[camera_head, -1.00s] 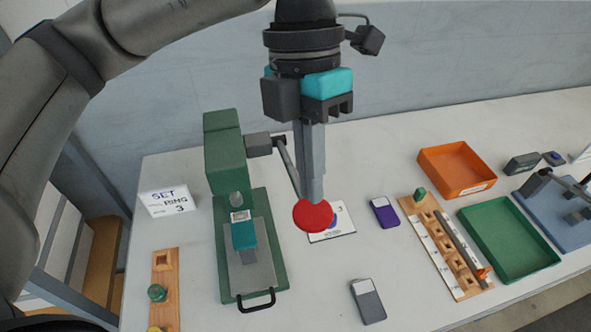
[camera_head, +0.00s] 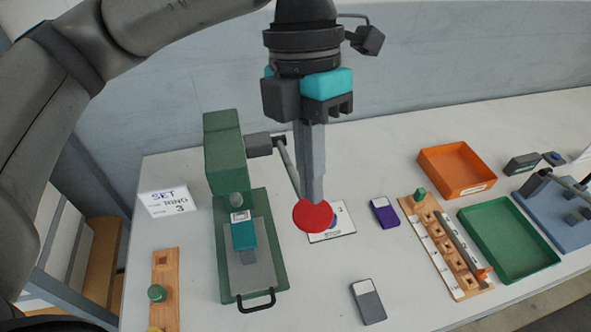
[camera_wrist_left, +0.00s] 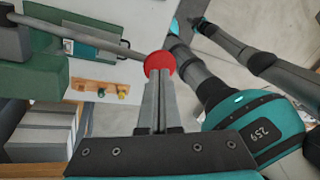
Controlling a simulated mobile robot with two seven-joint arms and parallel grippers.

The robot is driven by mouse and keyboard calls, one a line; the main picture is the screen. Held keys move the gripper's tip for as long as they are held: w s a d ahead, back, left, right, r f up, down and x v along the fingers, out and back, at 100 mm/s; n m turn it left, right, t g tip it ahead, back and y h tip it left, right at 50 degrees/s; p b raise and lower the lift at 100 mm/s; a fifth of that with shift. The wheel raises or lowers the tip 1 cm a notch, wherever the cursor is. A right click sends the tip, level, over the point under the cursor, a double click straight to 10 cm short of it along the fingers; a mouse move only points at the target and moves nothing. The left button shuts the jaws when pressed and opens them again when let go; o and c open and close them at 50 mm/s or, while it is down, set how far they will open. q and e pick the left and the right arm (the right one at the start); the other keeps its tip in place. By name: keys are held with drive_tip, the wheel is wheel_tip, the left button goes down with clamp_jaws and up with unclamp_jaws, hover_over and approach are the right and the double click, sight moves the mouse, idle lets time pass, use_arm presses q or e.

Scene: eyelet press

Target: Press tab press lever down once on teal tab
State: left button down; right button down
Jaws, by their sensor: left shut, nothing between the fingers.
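The green tab press (camera_head: 226,150) stands at the left of the table. Its grey lever (camera_head: 287,166) runs from the press head to a red round knob (camera_head: 313,215). A teal tab (camera_head: 244,236) lies in the press bed below the head. My left gripper (camera_head: 316,198) is shut and empty, its fingertips at the top of the red knob. In the left wrist view the fingertips (camera_wrist_left: 158,78) meet the red knob (camera_wrist_left: 159,65) at the end of the lever (camera_wrist_left: 115,47). Contact itself is hard to tell. My right gripper is not seen in the head view.
A "SET RING 3" sign (camera_head: 168,201) and a wooden strip with a green peg (camera_head: 157,293) stand left of the press. A card (camera_head: 338,236), a purple-and-white block (camera_head: 384,212), a grey block (camera_head: 368,301), an orange tray (camera_head: 457,169) and a green tray (camera_head: 508,239) lie to the right.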

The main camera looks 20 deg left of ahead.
sight(312, 211)
use_arm(q)
drive_tip(key=shift+f, duration=0.1)
idle(0.4)
drive_tip(key=shift+b+x, duration=1.4)
drive_tip(key=shift+x, duration=0.05)
drive_tip(key=shift+b+x, duration=1.25)
drive_tip(key=shift+x, duration=0.15)
drive_tip(key=shift+f, duration=0.15)
drive_tip(key=shift+b+x, duration=1.3)
drive_tip(key=shift+a+f, duration=0.1)
drive_tip(key=shift+f, duration=0.05)
